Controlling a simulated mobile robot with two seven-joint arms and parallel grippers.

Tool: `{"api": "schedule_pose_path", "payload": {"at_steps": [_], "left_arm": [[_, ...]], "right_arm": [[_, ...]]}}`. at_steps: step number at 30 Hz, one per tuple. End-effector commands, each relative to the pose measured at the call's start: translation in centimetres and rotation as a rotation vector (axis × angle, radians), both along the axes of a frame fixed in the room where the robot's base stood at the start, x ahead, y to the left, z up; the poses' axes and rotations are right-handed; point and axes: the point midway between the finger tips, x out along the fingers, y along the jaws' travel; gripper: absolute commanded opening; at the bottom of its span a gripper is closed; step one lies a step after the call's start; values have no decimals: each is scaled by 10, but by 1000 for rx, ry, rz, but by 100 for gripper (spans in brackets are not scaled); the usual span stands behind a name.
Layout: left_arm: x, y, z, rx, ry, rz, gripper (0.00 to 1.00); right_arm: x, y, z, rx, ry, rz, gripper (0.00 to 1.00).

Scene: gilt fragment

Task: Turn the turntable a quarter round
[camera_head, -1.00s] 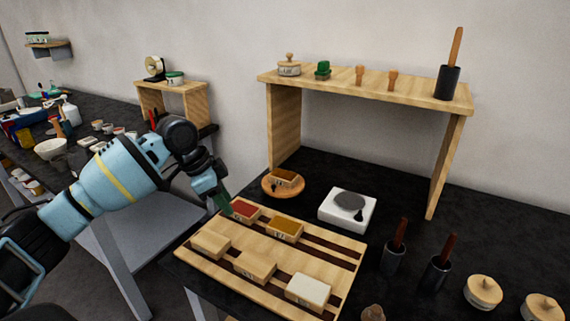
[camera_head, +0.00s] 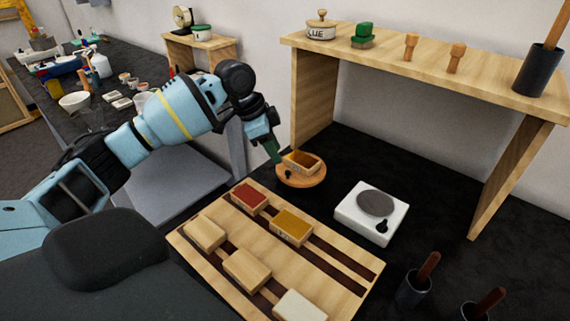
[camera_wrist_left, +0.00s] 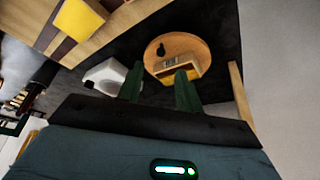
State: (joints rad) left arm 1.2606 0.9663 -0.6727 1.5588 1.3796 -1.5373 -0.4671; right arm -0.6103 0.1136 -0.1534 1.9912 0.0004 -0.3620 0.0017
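The turntable (camera_head: 313,181) is a round wooden disc on the black bench, left of the white scale. The wrist view also shows the turntable (camera_wrist_left: 192,49), box (camera_wrist_left: 181,64) and knob. My left gripper (camera_head: 275,152) is at the turntable's left rim, its green fingertips close to the box. In the wrist view its two fingers (camera_wrist_left: 158,82) stand apart with nothing clearly between them. I cannot tell whether they touch the box. My right gripper is not in view.
A wooden rack (camera_head: 262,275) with several boxes lies in front of the turntable. Black bench shows between turntable and scale.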

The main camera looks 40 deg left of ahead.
Motion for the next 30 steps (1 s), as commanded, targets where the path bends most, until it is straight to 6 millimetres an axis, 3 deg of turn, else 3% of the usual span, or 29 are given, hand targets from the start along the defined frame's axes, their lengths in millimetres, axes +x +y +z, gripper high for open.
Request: {"api": "schedule_pose_path", "payload": {"at_steps": [6,12,24,30], "left_arm": [[8,-10,-34,0,4,-1,36],[14,-17,-53,-1,1,0,36],[16,-19,-59,1,-1,-1,36],[16,-19,-59,1,-1,0,10]], "right_arm": [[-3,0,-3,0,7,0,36],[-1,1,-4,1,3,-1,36],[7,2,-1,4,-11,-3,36],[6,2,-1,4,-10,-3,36]]}}
